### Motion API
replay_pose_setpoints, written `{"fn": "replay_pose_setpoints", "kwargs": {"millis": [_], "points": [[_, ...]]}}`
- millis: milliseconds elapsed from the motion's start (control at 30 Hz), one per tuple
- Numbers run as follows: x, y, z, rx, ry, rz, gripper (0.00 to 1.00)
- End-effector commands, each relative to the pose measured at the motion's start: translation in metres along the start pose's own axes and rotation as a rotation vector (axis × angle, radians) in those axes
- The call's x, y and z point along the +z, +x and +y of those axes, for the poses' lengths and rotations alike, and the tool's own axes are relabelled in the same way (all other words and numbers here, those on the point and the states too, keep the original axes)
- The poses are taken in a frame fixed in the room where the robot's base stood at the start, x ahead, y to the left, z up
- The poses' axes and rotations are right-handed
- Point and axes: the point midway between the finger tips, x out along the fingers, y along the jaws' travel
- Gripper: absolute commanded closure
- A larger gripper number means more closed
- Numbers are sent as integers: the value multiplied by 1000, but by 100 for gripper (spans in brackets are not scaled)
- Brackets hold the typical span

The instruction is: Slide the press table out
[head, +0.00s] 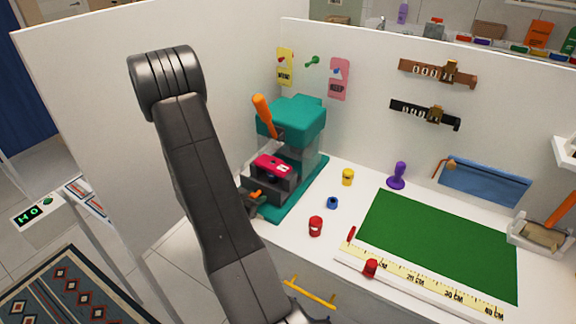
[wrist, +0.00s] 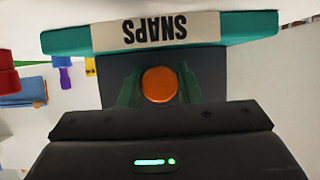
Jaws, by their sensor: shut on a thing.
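The teal press (head: 291,119) stands at the back left of the white worktop, with an orange lever (head: 264,112) raised on its side. Its dark press table (head: 283,187) sits low at the front, with a pink piece (head: 272,165) on top. A round orange knob (wrist: 159,85) is at the table's front; it also shows in the head view (head: 257,194). My gripper (wrist: 160,92) is shut on the orange knob, one finger on each side. In the head view my arm partly covers the gripper. A teal edge with a "SNAPS" label (wrist: 156,29) shows upside down in the wrist view.
A red pot (head: 315,226), a blue one (head: 333,203) and a yellow one (head: 347,177) stand right of the press. A green mat (head: 440,245) and a yellow ruler (head: 430,280) lie farther right. A white partition (head: 95,85) rises behind my arm.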

Motion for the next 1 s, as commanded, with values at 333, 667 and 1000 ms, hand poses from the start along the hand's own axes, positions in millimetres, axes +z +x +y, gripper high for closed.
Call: {"fn": "replay_pose_setpoints", "kwargs": {"millis": [333, 667, 1000], "points": [[3, -2, 1, 1, -2, -4, 88], [13, -23, 1, 0, -2, -5, 88], [22, -41, 1, 2, -2, -4, 71]]}}
